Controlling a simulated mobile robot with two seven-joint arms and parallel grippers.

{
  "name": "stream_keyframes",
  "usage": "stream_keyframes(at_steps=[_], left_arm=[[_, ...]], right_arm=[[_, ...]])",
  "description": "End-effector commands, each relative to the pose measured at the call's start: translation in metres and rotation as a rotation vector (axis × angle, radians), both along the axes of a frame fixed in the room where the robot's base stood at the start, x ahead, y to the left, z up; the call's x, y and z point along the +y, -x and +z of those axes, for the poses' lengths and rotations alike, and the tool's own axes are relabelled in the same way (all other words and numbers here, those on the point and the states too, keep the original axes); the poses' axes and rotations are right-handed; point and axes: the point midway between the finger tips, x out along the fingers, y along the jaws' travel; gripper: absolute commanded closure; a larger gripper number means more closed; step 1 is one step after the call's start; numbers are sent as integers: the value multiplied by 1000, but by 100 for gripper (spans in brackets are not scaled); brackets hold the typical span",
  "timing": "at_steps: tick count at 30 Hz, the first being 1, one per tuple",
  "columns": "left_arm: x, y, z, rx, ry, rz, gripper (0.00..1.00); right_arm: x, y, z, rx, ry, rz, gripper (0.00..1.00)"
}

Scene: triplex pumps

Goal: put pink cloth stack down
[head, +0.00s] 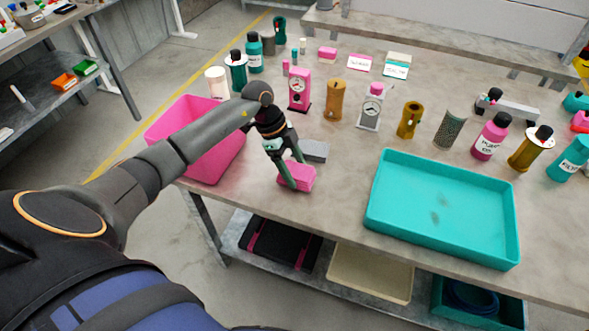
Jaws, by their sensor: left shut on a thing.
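The pink cloth stack (297,177) is a small pink block near the table's front edge, right of the pink bin. My left gripper (290,172) points down and is shut on the pink cloth stack, with its fingers over the stack's sides. The stack is at or just above the tabletop; I cannot tell whether it touches. A grey block (315,150) lies just behind it. My right gripper is not in view.
A pink bin (222,165) stands at the left, under my left arm. A teal tray (445,252) lies at the right front. Several bottles and gauges, such as a pink gauge (299,88), stand behind. Bare tabletop (340,190) lies between stack and tray.

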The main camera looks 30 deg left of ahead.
Motion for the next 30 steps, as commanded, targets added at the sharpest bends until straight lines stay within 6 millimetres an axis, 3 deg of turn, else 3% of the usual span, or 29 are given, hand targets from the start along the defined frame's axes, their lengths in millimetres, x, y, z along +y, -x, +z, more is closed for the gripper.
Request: stream_keyframes(at_steps=[12, 13, 20, 30], left_arm=[[0, 0, -11, -2, 0, 1, 71], [0, 0, -11, -2, 0, 1, 25], [0, 0, -11, -2, 0, 1, 0], [2, -1, -4, -4, -1, 2, 0]], right_arm=[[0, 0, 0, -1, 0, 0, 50], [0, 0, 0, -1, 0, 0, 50], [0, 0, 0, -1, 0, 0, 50], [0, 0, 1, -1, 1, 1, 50]])
